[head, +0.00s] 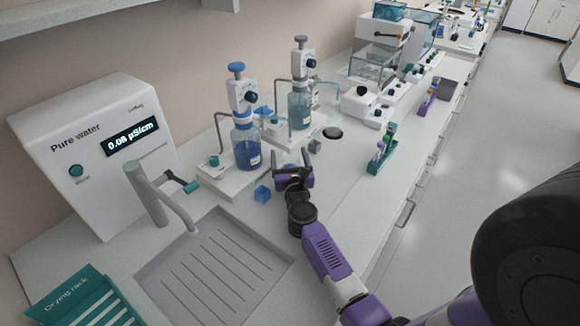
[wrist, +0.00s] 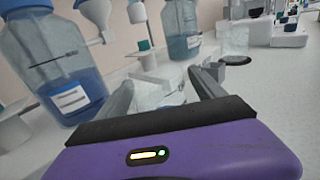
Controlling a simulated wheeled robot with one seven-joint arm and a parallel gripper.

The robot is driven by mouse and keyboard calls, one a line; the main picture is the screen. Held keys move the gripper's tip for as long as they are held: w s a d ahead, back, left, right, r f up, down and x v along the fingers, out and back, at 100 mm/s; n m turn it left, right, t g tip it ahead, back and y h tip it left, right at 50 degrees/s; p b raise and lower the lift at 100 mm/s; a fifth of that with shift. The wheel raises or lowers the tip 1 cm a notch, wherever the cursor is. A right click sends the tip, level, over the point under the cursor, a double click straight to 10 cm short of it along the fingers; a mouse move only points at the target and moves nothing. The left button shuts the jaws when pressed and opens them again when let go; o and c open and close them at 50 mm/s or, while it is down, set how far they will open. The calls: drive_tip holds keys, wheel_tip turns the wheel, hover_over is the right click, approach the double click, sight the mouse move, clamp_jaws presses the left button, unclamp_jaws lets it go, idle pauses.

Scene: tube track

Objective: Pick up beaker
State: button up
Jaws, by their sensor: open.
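A clear glass beaker (head: 288,157) stands on the bench just beyond my gripper (head: 293,167) in the head view. In the wrist view the beaker (wrist: 158,84) shows between the two fingers of my gripper (wrist: 162,82), partly hidden by the gripper body. The jaws are apart, one finger on each side of the beaker. I cannot tell whether either finger touches the glass.
Two dispenser bottles, a near one (head: 246,147) and a far one (head: 301,106), stand left of and behind the beaker. A small blue piece (head: 263,193) lies left of my gripper. A green tube rack (head: 382,157) stands right. The sink (head: 213,266) is in front.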

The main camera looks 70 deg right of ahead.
drive_tip(key=c, duration=1.6)
drive_tip(key=shift+r, duration=0.15)
